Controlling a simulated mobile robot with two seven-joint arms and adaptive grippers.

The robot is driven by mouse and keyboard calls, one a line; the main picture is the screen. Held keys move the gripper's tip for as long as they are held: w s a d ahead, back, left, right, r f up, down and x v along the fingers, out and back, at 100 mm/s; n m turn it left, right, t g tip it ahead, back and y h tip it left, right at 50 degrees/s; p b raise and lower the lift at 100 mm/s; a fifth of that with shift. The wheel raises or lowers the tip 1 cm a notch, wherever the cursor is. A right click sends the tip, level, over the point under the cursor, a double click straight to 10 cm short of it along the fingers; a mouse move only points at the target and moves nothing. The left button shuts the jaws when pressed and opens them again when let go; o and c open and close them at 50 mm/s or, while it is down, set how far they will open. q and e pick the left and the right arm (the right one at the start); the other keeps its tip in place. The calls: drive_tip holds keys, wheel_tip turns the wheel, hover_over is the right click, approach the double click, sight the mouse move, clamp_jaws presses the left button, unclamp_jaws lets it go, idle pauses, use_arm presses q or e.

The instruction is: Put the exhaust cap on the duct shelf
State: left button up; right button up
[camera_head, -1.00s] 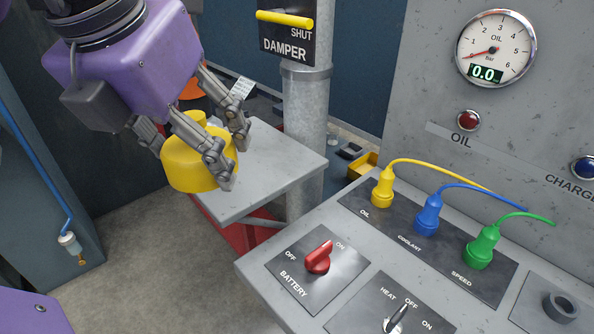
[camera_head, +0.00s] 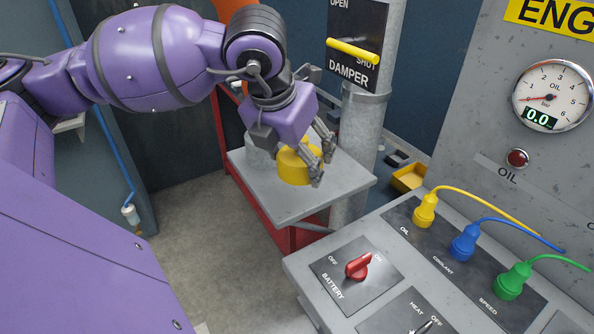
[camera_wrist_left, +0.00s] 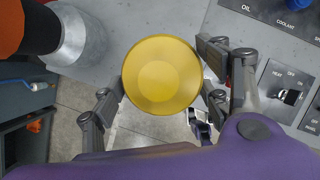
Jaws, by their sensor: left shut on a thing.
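The exhaust cap, a yellow round cap (camera_head: 292,170), is held in my left gripper (camera_head: 318,168). Its round yellow face also shows in the left wrist view (camera_wrist_left: 162,75), with the fingers on both sides of it. The duct shelf (camera_head: 300,205) is the grey plate beside the metal duct. In the head view the cap is over the shelf, low to its top; whether it touches cannot be told. In the left wrist view the cap overlaps the shelf's edge. A small purple and metal part below the cap there may be my right gripper (camera_wrist_left: 202,123); its fingers are unclear.
The grey duct (camera_head: 362,140) with the damper plate (camera_head: 355,45) rises beside the shelf. A grey cylinder (camera_head: 260,150) stands behind the cap. The control console (camera_head: 330,265), with yellow, blue and green plugs, is at the front right. Bare shelf top lies in front of the cap.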

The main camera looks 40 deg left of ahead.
sight(298, 189)
use_arm(q)
drive_tip(key=w+f, duration=0.1)
drive_tip(key=w+a+f, duration=0.1)
drive_tip(key=shift+f, duration=0.35)
drive_tip(key=shift+w+a+f, duration=0.35)
drive_tip(key=shift+w+f, duration=0.05)
drive_tip(key=shift+f, duration=0.3)
drive_tip(key=f, duration=0.3)
drive_tip(key=shift+w+f, duration=0.15)
drive_tip(key=shift+w, duration=0.05)
drive_tip(key=shift+f, duration=0.2)
drive_tip(key=o, duration=1.2)
drive_tip(key=shift+c, duration=0.2)
use_arm(e)
drive_tip(key=shift+r, duration=0.1)
use_arm(q)
drive_tip(key=shift+r, duration=0.1)
use_arm(e)
drive_tip(key=shift+w, duration=0.15)
